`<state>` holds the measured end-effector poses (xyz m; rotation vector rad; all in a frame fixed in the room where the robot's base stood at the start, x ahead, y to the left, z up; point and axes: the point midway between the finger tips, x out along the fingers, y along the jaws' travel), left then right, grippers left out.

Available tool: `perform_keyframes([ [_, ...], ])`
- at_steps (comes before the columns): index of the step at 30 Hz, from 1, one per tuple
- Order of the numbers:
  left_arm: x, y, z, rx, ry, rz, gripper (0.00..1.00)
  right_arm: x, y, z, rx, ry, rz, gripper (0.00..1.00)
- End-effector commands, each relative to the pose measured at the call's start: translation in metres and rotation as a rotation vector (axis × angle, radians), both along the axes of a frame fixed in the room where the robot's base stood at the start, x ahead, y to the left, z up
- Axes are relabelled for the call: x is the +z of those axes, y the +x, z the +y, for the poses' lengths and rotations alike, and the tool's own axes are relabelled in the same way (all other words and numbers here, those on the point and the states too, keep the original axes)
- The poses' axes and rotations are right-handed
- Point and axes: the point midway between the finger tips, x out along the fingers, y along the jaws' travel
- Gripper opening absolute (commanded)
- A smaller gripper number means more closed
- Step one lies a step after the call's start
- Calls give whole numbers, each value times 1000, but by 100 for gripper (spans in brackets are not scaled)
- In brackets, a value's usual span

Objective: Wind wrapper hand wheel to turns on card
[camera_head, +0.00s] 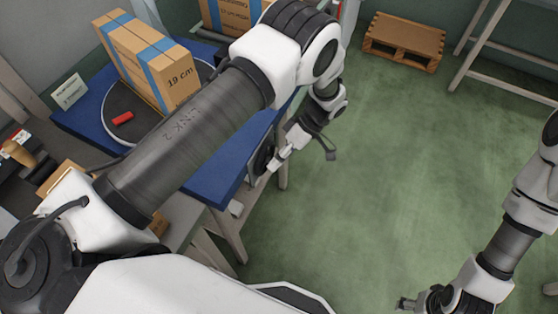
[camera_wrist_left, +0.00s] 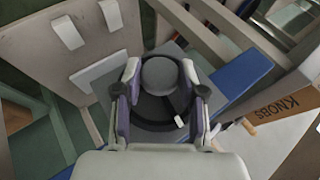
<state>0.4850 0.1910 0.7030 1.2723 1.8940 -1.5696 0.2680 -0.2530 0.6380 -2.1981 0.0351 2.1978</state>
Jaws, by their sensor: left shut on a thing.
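The hand wheel (camera_head: 262,160) is a dark disc on the side of the blue wrapper table (camera_head: 222,172). In the left wrist view the dark wheel (camera_wrist_left: 150,113) has a round grey knob (camera_wrist_left: 160,75) and a small white mark. My left gripper (camera_head: 277,162) is at the wheel; in the wrist view its fingers (camera_wrist_left: 161,82) are shut on the knob from both sides. A white card (camera_head: 69,91) stands at the table's far left corner; its text is too small to read. My right gripper (camera_head: 407,303) is at the bottom edge, its fingers unclear.
A cardboard box (camera_head: 148,62) with blue bands, marked 19 cm, stands on the round turntable (camera_head: 113,100) near a red piece (camera_head: 122,118). Another box (camera_head: 228,14) is behind. A wooden pallet (camera_head: 405,38) lies on the open green floor (camera_head: 400,150).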

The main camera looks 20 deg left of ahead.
Motion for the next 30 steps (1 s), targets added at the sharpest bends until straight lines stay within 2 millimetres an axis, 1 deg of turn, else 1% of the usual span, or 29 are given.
perform_keyframes([
  [7, -1, -1, 0, 1, 0, 2, 6, 0, 0, 0, 0, 0, 0, 66],
  [8, -1, -1, 0, 1, 0, 2, 51, 0, 0, 0, 0, 0, 0, 66],
  [9, -1, -1, 0, 1, 0, 2, 65, 0, 0, 0, 0, 0, 0, 66],
  [20, 2, 2, -1, 0, 0, -1, 65, 0, 0, 0, 0, 0, 0, 66],
  [23, 12, 9, -7, -1, 1, -3, 65, 0, 0, 0, 0, 0, 0, 66],
  [26, 29, 22, -16, 0, 0, -6, 65, 0, 0, 0, 0, 0, 0, 66],
  [30, 57, 41, -31, -1, 0, -5, 65, 0, 0, 0, 0, 0, 0, 66],
])
